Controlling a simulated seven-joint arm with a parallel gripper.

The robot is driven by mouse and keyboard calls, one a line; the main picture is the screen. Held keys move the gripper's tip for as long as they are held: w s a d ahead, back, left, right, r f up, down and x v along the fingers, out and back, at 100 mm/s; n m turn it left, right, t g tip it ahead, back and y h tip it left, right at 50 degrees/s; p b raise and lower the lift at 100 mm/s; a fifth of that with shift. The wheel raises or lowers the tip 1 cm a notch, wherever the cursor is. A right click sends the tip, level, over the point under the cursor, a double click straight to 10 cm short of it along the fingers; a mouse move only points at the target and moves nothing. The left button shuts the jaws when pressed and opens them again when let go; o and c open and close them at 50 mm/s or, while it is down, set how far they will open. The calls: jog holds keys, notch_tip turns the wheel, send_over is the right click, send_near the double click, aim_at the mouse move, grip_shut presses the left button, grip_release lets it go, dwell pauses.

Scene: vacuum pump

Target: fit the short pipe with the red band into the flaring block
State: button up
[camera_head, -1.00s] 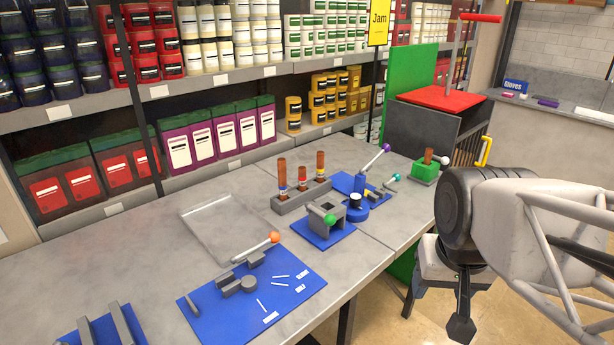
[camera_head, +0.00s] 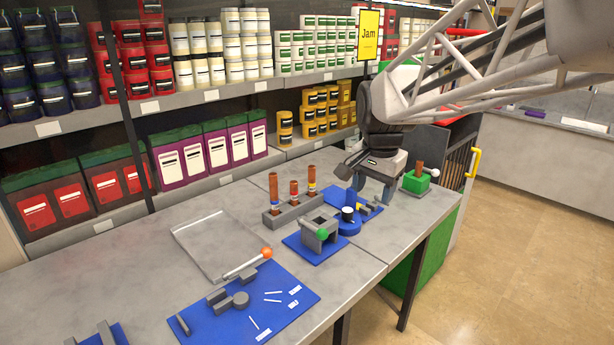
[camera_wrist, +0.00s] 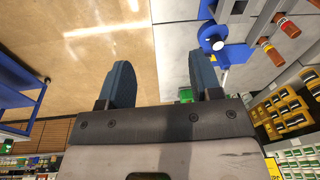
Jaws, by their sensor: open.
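The short pipe with the red band (camera_head: 294,190) stands upright in the middle of a grey rack (camera_head: 290,215), between two taller copper-coloured pipes. In the wrist view, a banded pipe (camera_wrist: 286,26) shows at upper right. I cannot tell for sure which thing is the flaring block. A hollow grey block with a green ball (camera_head: 319,234) sits on a blue mat, and a green block (camera_head: 415,184) with a pipe and lever stands further right. My gripper (camera_head: 366,182) hangs above the table's right part, right of the rack. Its fingers (camera_wrist: 161,70) are open and empty.
A blue tool (camera_head: 348,226) stands between the grey block and my gripper. A clear tray (camera_head: 205,248) and a blue mat (camera_head: 205,325) with grey parts lie left. Shelves of jars and boxes line the back. Open floor lies right of the table.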

jog(key=w+a+f+m, duration=0.2)
jog(key=w+a+m, duration=0.15)
jog(key=w, duration=0.65)
jog(key=w+a+f+m, duration=0.1)
jog(key=w+a+m, duration=0.1)
jog(key=w+a, duration=0.5)
jog(key=m+g, duration=0.2)
jog(key=m, duration=0.3)
send_over(294, 182)
jog(key=f, duration=0.9)
jog(key=shift+s+d+f, duration=0.1)
jog(key=shift+s+d, duration=0.1)
jog(key=shift+s, duration=0.2)
jog(key=shift+w+a+f, duration=0.25)
jog(key=shift+w, duration=0.1)
jog(key=shift+f, duration=1.3)
jog(key=shift+f, duration=2.6)
